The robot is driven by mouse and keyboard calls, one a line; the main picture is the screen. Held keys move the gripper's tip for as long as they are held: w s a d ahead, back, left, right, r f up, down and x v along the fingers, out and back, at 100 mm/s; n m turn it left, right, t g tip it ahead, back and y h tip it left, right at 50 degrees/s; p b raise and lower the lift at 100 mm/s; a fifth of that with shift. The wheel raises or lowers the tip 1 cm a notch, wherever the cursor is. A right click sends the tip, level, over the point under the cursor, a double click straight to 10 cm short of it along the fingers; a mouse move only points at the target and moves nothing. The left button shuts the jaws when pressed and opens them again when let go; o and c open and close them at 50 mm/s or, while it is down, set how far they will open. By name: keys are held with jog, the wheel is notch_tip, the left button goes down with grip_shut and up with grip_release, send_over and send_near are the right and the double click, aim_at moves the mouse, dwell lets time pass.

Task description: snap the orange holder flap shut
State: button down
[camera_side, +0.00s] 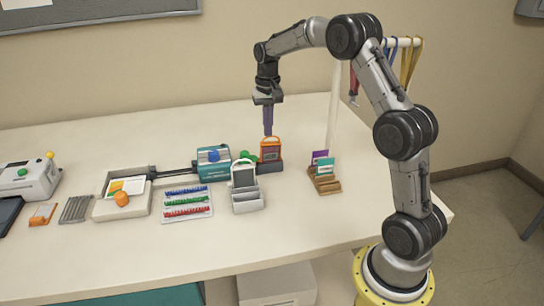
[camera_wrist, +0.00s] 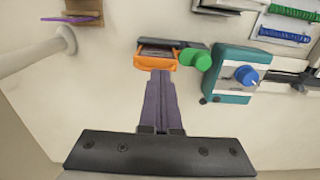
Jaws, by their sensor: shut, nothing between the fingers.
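The orange holder (camera_side: 271,154) stands upright on a dark base (camera_side: 269,168) beside the teal machine. Its orange frame also shows in the wrist view (camera_wrist: 155,66), with a dark insert inside it. An orange loop-like part rises at its top in the side view; I cannot tell how far the flap stands open. My gripper (camera_side: 268,133) points down with its long purple fingers together and empty. Its tips are just above the holder in the side view. In the wrist view the fingertips (camera_wrist: 161,73) overlap the holder's near edge; I cannot tell whether they touch.
A green knob (camera_wrist: 203,61) and the teal machine (camera_wrist: 231,75) with a blue knob sit close beside the holder. A grey holder (camera_side: 245,192) stands in front. A brown card rack (camera_side: 325,182) and a white post (camera_side: 333,110) are to the right.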

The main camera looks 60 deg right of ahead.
dwell(0.4)
jog(key=shift+r, duration=3.45)
